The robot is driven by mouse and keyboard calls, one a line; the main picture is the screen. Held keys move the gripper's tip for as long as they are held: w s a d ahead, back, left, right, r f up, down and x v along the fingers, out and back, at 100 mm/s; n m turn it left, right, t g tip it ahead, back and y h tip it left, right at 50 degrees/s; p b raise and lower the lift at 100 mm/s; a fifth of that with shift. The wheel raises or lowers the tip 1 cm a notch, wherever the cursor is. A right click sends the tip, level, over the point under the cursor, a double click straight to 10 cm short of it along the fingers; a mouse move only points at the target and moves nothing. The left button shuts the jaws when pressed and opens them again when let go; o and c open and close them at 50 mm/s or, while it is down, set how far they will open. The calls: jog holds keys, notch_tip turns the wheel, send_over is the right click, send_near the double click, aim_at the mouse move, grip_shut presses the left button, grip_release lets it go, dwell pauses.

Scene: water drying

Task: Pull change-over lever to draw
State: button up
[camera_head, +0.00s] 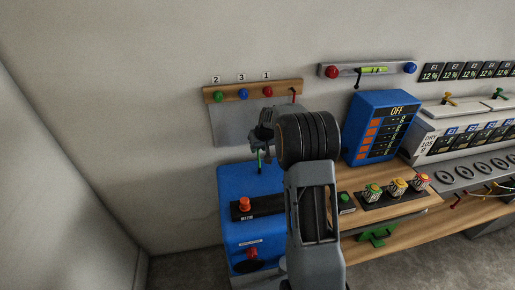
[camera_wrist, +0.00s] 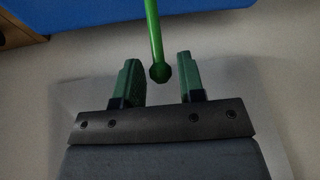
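A thin green lever (camera_head: 259,158) with a rounded knob end stands at the top of the blue box (camera_head: 235,184); I take it for the change-over lever. In the wrist view the green lever (camera_wrist: 154,34) comes down from the top, and its knob lies between my two green-padded fingertips. My gripper (camera_wrist: 158,75) is open, with a gap on both sides of the knob. In the head view my gripper (camera_head: 262,138) is just above the blue box at the lever's upper end. My arm hides part of the box's right side.
An orange-red knob (camera_head: 244,204) and a red knob (camera_head: 251,252) are on the box front. A wooden rail (camera_head: 253,91) with coloured knobs is on the wall behind. A blue "OFF" panel (camera_head: 382,127) and jars (camera_head: 398,187) stand to the right.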

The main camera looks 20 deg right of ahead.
jog(key=shift+w+f, duration=0.3)
jog(key=shift+f, duration=0.35)
grip_shut()
